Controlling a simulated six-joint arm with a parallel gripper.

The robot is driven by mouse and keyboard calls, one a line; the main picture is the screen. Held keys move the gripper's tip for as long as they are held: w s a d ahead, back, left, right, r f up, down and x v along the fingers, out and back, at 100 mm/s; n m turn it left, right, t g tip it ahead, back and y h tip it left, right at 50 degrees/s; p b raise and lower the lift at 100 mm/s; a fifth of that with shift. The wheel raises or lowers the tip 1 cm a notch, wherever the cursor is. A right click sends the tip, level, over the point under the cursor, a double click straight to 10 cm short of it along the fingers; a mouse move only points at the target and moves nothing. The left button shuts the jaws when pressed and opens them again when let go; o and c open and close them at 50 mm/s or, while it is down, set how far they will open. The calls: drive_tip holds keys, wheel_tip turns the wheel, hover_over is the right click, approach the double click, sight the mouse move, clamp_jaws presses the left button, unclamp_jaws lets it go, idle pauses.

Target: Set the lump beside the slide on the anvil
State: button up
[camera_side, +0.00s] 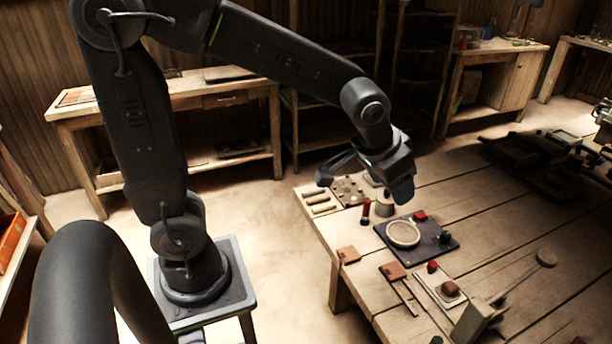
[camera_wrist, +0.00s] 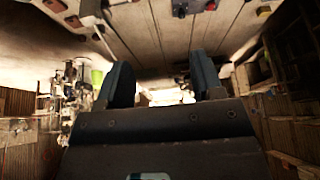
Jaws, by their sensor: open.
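A rounded brown lump (camera_side: 450,289) sits on a pale plate of the press, which looks like the anvil (camera_side: 436,280), near the front of the table. A small red knob (camera_side: 432,266) is at its far end, perhaps part of the slide; I cannot tell for sure. My gripper (camera_side: 385,172) hangs above the far left part of the table, well away from the lump and touching nothing. In the wrist view its two dark fingers (camera_wrist: 162,75) stand apart with nothing between them. I cannot make out the lump in the wrist view.
A long lever with a round knob (camera_side: 546,258) rises to the right of the lump from a pale block (camera_side: 473,319). A dark board (camera_side: 435,243) with a pale ring (camera_side: 403,233) lies behind.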

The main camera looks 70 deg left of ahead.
drive_tip(key=s+a+r, duration=0.1)
drive_tip(key=s, duration=0.6)
drive_tip(key=s+a+r, duration=0.1)
drive_tip(key=s+r, duration=0.1)
drive_tip(key=s, duration=0.6)
drive_tip(key=shift+s+r+t, duration=0.15)
drive_tip(key=shift+r+t, duration=0.15)
drive_tip(key=shift+a, duration=0.1)
drive_tip(key=shift+c, duration=0.2)
